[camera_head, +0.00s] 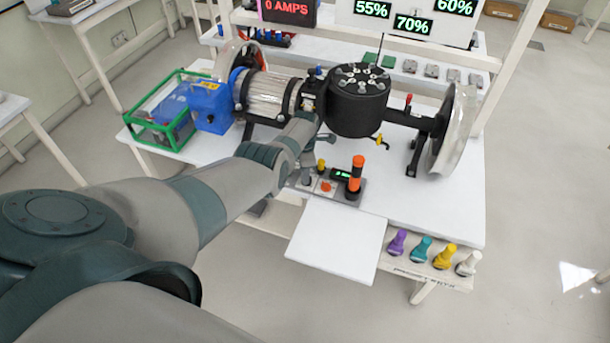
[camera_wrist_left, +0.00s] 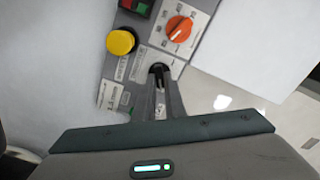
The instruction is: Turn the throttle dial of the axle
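The orange dial (camera_head: 326,187) sits on the small grey control panel (camera_head: 349,196) at the front of the rig table. It also shows in the left wrist view (camera_wrist_left: 179,28), round with a pointer, on a white scale plate. My left gripper (camera_wrist_left: 159,75) is just beside the dial, over the panel and apart from the dial. In the head view my left arm largely hides the gripper. The axle (camera_head: 410,118) with its black drum and clear wheel lies across the table. My right gripper is not in view.
A yellow button (camera_wrist_left: 121,41) is close to the left of my fingers in the wrist view. An orange and black stack light (camera_head: 355,176) rises from the panel. Several coloured knobs (camera_head: 421,249) stand at the front right. A bare white board (camera_head: 337,240) lies in front.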

